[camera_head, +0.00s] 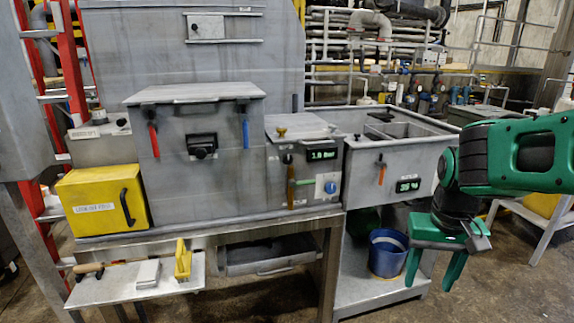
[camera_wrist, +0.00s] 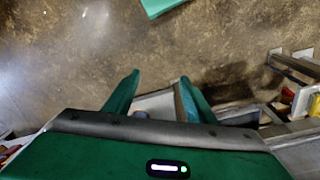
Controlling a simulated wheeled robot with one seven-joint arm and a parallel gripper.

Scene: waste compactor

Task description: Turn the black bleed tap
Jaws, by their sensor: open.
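A grey control box (camera_head: 273,172) with a green "1.0 bar" display stands mid-bench. A small black fitting (camera_head: 287,158) on its front left looks like the bleed tap, but it is too small to be sure. An upright orange-brown handle is just below it, with a green lever beside it. My gripper (camera_head: 433,280) hangs at the right, fingers down, in front of the lower shelf and well apart from the control box. In the wrist view my gripper (camera_wrist: 159,80) is open, with nothing between its fingers. No tap can be made out there.
A blue knob (camera_head: 330,188) is on the control box's right. Left are a bin with red and blue handles (camera_head: 193,155) and a yellow box (camera_head: 98,203). An open tank (camera_head: 409,160) with an orange handle stands right. A blue bucket (camera_head: 387,253) sits below. Floor in front is open.

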